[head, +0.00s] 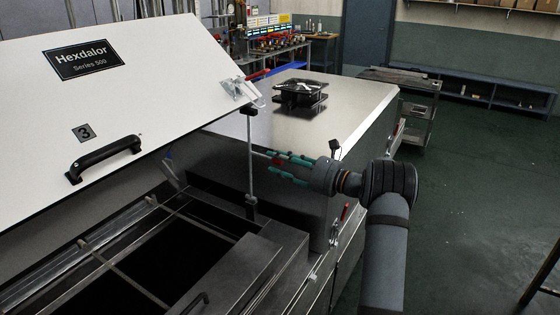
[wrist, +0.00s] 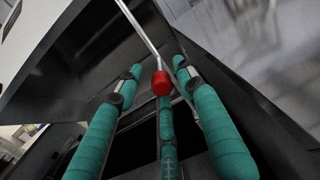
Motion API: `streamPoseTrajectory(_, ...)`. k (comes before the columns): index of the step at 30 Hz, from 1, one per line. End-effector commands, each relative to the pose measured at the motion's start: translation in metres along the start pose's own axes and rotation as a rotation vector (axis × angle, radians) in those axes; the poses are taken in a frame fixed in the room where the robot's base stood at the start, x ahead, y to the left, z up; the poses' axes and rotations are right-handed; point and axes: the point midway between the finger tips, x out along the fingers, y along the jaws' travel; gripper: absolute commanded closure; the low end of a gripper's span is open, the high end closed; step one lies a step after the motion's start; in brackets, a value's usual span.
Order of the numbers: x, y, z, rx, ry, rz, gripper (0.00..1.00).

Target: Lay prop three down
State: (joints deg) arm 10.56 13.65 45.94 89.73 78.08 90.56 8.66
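The white lid marked 3 (head: 150,85) is raised. A thin upright prop (head: 250,160) stands under its right corner, with dark blocks at its top and near its foot. A thin rod (wrist: 140,35) ends in a red knob (wrist: 161,83); the knob also shows in the head view (head: 279,161), right of the prop. How the rod joins the prop is not clear. My gripper (head: 270,166), with teal fingers, reaches in from the right. In the wrist view its fingers (wrist: 160,80) are spread around the knob, with visible gaps at the sides.
The open dryer bay (head: 165,260) with dark openings and metal rails lies below the lid. A closed section (head: 325,105) behind carries a black fan unit (head: 300,92). A red-handled latch (head: 345,211) sits on the side below my wrist. The green floor (head: 470,190) at right is clear.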

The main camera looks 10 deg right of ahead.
Motion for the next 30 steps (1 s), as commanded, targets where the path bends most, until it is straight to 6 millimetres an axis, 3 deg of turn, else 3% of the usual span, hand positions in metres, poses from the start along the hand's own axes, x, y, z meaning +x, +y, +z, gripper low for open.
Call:
streamPoseTrajectory(19,-0.0005,-0.0005,0.0008,-0.001,-0.001,-0.001,0.99)
streamPoseTrajectory(30,-0.0007,-0.0010,0.0018,-0.001,-0.003,-0.002,1.00)
